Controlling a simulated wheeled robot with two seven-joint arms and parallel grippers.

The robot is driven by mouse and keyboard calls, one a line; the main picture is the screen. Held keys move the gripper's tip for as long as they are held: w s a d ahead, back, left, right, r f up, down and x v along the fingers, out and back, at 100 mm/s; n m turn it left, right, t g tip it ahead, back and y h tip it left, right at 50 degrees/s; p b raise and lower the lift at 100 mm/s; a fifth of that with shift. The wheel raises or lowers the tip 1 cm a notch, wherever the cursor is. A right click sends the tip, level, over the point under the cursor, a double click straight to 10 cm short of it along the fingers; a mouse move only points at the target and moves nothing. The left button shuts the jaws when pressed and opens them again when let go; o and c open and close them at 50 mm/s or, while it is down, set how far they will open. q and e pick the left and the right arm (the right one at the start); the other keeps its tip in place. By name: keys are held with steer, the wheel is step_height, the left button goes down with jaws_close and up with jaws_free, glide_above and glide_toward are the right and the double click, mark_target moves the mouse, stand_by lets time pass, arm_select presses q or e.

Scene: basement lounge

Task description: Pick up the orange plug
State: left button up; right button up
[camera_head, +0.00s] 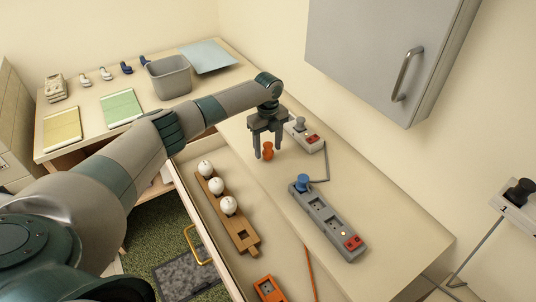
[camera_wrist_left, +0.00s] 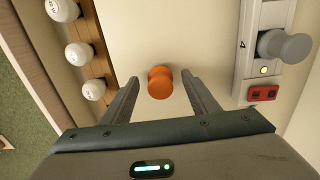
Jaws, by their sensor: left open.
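The orange plug (camera_head: 268,151) stands on the light counter, below my left gripper. In the left wrist view the orange plug (camera_wrist_left: 160,82) shows from above, between the tips of the two fingers. My left gripper (camera_head: 263,156) is open and points down, with the fingers on either side of the plug. In the left wrist view the left gripper (camera_wrist_left: 160,84) has a gap on each side of the plug. I cannot tell how far the tips are above the counter. My right gripper is not in view.
A white power strip (camera_head: 305,136) with a grey plug lies just behind the gripper. A grey power strip (camera_head: 329,220) with a blue plug (camera_head: 302,182) lies nearer. An open drawer holds a wooden rack (camera_head: 241,236) with white bulbs and an orange socket box (camera_head: 269,289).

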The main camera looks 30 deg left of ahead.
mark_target(270, 145)
arm_select(q)
steer(key=c, duration=1.2)
steer(key=shift+r, duration=0.1)
steer(key=shift+w+r+b, duration=0.1)
steer(key=shift+r+b, duration=0.25)
steer(key=shift+r, duration=0.1)
steer(key=r+b, duration=0.1)
steer(key=r, duration=0.2)
steer(key=shift+d+r+b, duration=0.1)
steer(key=shift+d+b, duration=0.25)
steer(key=s+d+r+b, duration=0.2)
steer(key=d+r+b, duration=0.1)
steer(key=d+r, duration=0.4)
steer(key=shift+s+d, duration=0.4)
steer(key=shift+d, duration=1.45)
steer(key=shift+f, duration=0.1)
